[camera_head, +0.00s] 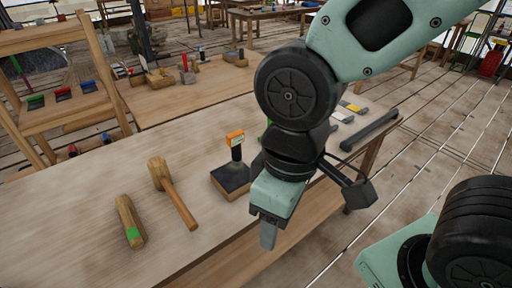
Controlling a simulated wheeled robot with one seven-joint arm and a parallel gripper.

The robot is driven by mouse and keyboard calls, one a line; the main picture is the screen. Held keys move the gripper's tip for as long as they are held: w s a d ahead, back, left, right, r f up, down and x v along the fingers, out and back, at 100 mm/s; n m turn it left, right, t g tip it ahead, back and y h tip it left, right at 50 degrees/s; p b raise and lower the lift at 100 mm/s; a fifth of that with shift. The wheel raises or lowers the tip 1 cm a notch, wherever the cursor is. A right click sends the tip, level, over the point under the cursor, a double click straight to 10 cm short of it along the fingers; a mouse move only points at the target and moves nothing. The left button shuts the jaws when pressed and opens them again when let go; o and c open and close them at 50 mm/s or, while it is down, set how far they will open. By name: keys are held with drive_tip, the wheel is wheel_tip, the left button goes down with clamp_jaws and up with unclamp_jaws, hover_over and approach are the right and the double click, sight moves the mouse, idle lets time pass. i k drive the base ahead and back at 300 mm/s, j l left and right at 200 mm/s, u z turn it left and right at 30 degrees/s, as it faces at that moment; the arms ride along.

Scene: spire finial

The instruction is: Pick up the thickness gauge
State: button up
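An orange-topped device with a black handle (236,147) stands upright on a dark block with a wooden edge (230,182) on the workbench. It may be the thickness gauge, but I cannot tell for sure. My gripper (268,236) points down in front of the bench's near edge, right of and nearer than that block in the picture. I see it from the side, so its finger gap is hidden. I see nothing held in it. My arm hides part of the bench behind it.
A wooden mallet (172,190) and a wooden piece with a green mark (129,222) lie left on the workbench (75,200). A dark bar (369,130) lies at its right end. A wooden rack (52,85) stands behind left.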

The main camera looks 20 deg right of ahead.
sight(235, 140)
drive_tip(key=i+u, duration=0.25)
drive_tip(key=u, duration=0.25)
drive_tip(key=i+u, duration=0.25)
drive_tip(key=u, duration=0.2)
